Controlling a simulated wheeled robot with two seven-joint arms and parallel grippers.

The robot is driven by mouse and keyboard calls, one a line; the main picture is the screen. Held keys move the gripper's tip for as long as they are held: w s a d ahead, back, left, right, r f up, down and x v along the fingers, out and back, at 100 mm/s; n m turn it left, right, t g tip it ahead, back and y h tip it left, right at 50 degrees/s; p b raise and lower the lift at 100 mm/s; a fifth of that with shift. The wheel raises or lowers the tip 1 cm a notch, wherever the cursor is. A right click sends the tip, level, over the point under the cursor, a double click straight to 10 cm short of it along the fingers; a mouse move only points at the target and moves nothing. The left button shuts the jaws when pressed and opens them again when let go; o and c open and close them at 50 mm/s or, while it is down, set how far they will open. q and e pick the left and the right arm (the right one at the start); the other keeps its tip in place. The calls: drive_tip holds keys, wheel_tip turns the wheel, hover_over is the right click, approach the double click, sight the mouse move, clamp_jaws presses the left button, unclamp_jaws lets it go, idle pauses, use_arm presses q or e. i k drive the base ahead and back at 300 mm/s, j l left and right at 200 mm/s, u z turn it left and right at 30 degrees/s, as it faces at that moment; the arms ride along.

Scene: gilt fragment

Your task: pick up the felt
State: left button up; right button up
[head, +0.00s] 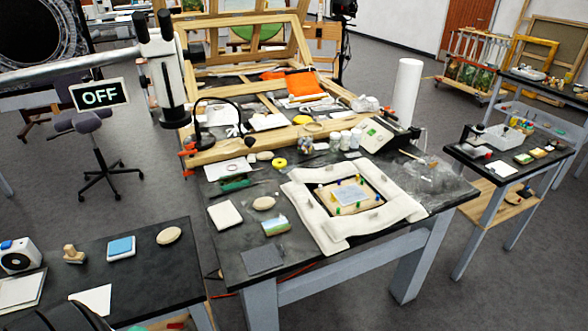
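A flat dark grey square (263,259), which looks like the felt, lies near the front left corner of the dark worktable (325,262). Its whole top face shows and nothing lies on it. A small green and tan block (275,226) stands just behind it, apart from it. Neither of my grippers is in view. A dark rounded shape at the bottom left edge may be part of my arm, but I cannot tell.
A padded white frame (330,243) around a small panel with coloured pegs lies right of the square. A cream pad (225,214) and an oval tan block (263,203) lie behind it. A microscope-like boom (165,75) hangs at upper left. A side table (130,262) stands left.

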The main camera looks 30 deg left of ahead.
sight(267, 256)
drive_tip(key=u, duration=1.25)
